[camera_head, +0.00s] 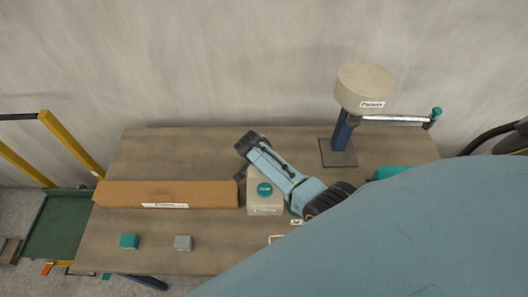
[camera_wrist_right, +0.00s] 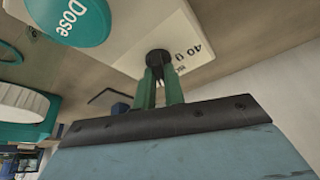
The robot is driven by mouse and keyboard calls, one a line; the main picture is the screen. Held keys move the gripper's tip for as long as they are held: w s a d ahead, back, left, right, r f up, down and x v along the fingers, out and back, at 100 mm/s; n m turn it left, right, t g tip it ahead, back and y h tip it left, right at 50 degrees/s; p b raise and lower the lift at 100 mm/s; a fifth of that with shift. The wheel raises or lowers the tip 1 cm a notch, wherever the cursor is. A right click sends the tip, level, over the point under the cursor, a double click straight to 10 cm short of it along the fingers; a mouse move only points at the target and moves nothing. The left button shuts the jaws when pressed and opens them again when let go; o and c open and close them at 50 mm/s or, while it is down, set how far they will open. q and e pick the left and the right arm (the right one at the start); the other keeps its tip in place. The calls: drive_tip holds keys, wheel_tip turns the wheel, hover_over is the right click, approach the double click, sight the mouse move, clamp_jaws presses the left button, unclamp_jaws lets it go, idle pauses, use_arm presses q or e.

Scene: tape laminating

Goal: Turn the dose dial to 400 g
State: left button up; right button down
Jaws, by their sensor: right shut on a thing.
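The dose box (camera_head: 258,204) is a small pale box on the table, with a round teal button (camera_head: 264,189) on top. The right wrist view shows the box (camera_wrist_right: 138,40) close up, with the button (camera_wrist_right: 75,18) reading "Dose". A dark round dial (camera_wrist_right: 158,57) sits on its face beside printed text, of which "40" and "g" can be read. My right gripper (camera_wrist_right: 159,75) has its green fingers shut on the dial. The dial's pointer and full setting cannot be read. In the head view my right arm hides the box's far right side. My left gripper is not in view.
A long brown carton (camera_head: 190,195) lies left of the box. A teal cube (camera_head: 129,241) and a grey cube (camera_head: 183,243) sit near the front edge. A tape stand (camera_head: 342,135) with a beige drum (camera_head: 365,86) stands at the back right. The table's back left is clear.

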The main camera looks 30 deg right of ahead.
drive_tip(key=m+g+b, duration=0.1)
drive_tip(key=m+b, duration=0.1)
drive_tip(key=m, duration=0.2)
drive_tip(key=shift+w+f+h, duration=0.1)
drive_tip(key=shift+w+h, duration=0.05)
drive_tip(key=shift+h, duration=0.15)
drive_tip(key=shift+m+g+b, duration=0.6)
drive_tip(key=shift+m+b, duration=0.15)
drive_tip(key=shift+m, duration=0.45)
drive_tip(key=c, duration=1.5)
unclamp_jaws()
drive_tip(key=p+v, duration=0.1)
drive_tip(key=v, duration=1.2)
drive_tip(key=shift+w+a+r, duration=0.1)
drive_tip(key=shift+w+r, duration=0.05)
drive_tip(key=shift+r, duration=0.1)
